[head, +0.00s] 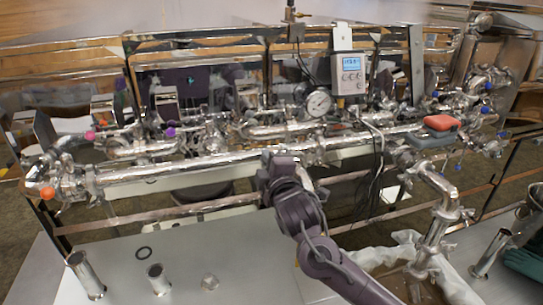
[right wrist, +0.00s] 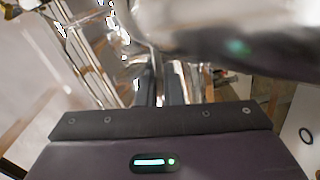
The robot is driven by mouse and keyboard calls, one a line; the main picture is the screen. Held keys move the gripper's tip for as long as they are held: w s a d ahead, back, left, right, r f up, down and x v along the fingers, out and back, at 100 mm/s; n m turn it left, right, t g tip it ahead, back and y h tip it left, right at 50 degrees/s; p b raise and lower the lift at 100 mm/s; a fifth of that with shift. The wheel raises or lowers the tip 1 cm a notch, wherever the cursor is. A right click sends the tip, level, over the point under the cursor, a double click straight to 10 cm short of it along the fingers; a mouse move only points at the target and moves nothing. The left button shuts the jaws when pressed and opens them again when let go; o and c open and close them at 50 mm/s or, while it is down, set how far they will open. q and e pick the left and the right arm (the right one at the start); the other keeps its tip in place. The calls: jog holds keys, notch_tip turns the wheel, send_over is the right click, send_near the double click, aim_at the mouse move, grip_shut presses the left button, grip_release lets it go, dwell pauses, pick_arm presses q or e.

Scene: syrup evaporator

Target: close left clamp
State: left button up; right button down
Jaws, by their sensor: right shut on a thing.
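A long shiny steel pipe (head: 190,168) runs across the front of the evaporator. My right gripper (head: 270,161) is at the middle of this pipe, against its front side. It is shut on a small part there, which I take to be the left clamp. The gripper hides this clamp in the head view, so its shape and how far it is closed cannot be told. In the right wrist view the dark fingers (right wrist: 165,90) point at blurred shiny metal, and what lies between them is unclear. My left gripper is not in view.
A round dial gauge (head: 318,102) and a grey digital controller (head: 349,74) stand above the pipe, with black cables hanging right of my gripper. A red-and-grey box (head: 438,126) sits on the right.

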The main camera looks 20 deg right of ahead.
jog(key=shift+a+f+n+b, duration=0.25)
jog(key=shift+f+n+b, duration=0.2)
jog(key=shift+f+n, duration=0.7)
jog(key=shift+f, duration=0.1)
jog(key=c, duration=1.6)
grip_release()
jog(key=shift+s, duration=0.1)
jog(key=shift+o, duration=0.2)
jog(key=s+b, duration=0.3)
jog(key=s, duration=0.4)
jog(key=shift+s+d, duration=0.15)
jog(key=shift+s, duration=0.2)
